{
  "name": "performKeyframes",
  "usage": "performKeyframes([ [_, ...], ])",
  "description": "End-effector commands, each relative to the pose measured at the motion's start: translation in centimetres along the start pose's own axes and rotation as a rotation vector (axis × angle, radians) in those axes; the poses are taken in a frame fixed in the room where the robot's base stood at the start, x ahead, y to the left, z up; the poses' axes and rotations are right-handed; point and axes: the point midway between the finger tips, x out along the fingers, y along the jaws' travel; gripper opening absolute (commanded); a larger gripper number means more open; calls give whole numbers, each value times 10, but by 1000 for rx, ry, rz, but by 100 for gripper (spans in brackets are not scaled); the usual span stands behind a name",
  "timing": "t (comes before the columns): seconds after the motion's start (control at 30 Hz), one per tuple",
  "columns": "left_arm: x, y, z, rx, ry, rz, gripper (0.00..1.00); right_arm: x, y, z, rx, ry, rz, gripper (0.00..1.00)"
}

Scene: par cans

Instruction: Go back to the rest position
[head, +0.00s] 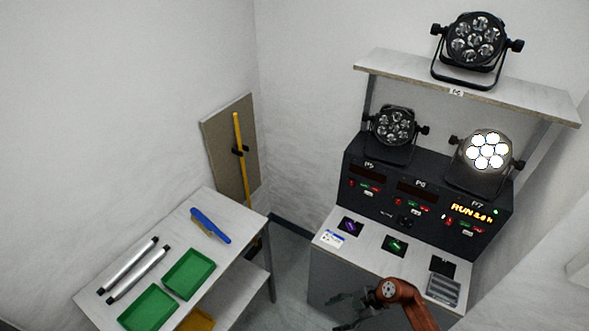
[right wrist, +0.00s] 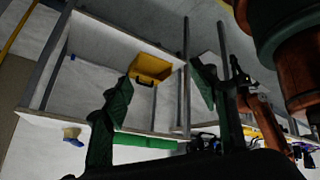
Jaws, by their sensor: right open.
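My right gripper (head: 345,311) is at the bottom of the head view, in front of the console bench, with its orange arm at its right. Its fingers are apart with nothing between them. In the right wrist view the two dark fingers of the right gripper (right wrist: 163,85) stand wide apart, with a yellow bin behind the gap. My left gripper does not show in the head view. Three par cans show: one on the upper shelf (head: 473,48), an unlit one (head: 394,127) on the console at left, and a lit one (head: 487,153) at right.
The console (head: 420,205) shows "RUN" at its right unit. Its bench top (head: 370,256) holds small dark pads and a grey tray (head: 443,289). A side table (head: 225,270) at left carries green trays (head: 188,273), silver tubes (head: 133,270) and a blue-handled brush (head: 210,225). Floor shows between them.

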Motion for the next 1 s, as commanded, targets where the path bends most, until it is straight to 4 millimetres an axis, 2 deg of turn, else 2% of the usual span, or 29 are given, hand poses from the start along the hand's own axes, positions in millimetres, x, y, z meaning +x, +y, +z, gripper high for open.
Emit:
performKeyframes([
  [0.03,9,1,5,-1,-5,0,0,17,2,-1,22,73,56,54],
  [0.13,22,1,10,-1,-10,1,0,39,18,1,86,213,226,54],
  [0.17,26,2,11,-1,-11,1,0,45,23,7,117,247,288,54],
  [0.23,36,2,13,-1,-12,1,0,55,33,30,209,297,440,54],
  [0.27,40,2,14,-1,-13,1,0,59,35,46,255,303,504,54],
  [0.33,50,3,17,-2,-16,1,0,70,31,90,380,290,643,54],
  [0.43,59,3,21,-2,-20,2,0,86,9,155,553,219,785,54],
  [0.5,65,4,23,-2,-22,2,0,98,-17,197,663,153,844,54],
  [0.57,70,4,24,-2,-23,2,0,111,-45,228,753,93,877,54],
  [0.6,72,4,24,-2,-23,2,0,119,-64,248,809,50,891,54],
  [0.67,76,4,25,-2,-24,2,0,133,-97,274,893,-14,902,54],
  [0.7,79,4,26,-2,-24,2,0,142,-120,289,946,-56,903,54],
  [0.83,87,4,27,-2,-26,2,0,173,-200,328,1110,-193,879,54],
  [0.97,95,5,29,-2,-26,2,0,204,-286,349,1263,-323,817,54],
  [1.0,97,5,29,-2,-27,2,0,214,-313,353,1308,-361,792,54],
])
